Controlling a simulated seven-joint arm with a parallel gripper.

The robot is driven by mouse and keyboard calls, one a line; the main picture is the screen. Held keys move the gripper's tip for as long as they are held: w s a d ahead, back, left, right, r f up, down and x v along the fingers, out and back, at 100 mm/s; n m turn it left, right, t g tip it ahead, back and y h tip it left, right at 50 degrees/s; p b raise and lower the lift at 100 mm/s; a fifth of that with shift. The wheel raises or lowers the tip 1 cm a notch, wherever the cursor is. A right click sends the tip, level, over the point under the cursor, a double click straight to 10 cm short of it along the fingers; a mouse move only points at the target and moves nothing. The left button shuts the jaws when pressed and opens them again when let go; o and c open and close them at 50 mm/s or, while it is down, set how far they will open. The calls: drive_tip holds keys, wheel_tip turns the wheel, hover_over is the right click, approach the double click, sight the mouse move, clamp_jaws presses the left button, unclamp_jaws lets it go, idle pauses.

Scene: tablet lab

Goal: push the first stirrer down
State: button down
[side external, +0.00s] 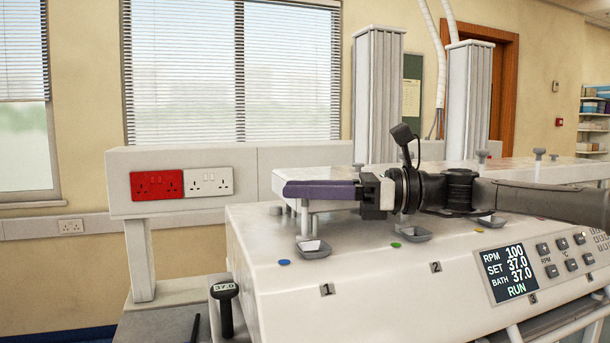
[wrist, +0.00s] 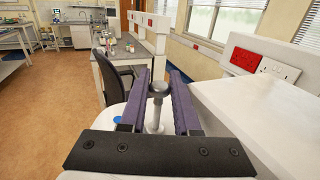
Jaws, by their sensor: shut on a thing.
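My gripper (side external: 300,189) has long purple fingers and lies level over the front left of the white bath unit, above the position marked 1. In the wrist view, my gripper (wrist: 158,76) has a stirrer (wrist: 157,88) between its fingers, with a round grey knob at finger height and a pale shaft running down. The fingers are shut on it. In the side view, the stirrer's shaft (side external: 305,222) stands upright below the fingers, and its knob is hidden behind them. A small grey dish (side external: 313,251) with a white piece in it sits at the shaft's foot.
The bath unit (side external: 380,290) has a display reading RUN and buttons at right. A blue dot (side external: 284,262) and green dot (side external: 395,245) mark its top. More grey dishes lie under my arm. Two tall white columns (side external: 378,95) stand behind. A black-handled probe (side external: 225,300) is at front left.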

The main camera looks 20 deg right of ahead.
drive_tip(key=c, duration=0.6)
unclamp_jaws()
drive_tip(key=shift+c, duration=0.2)
drive_tip(key=shift+r, duration=0.2)
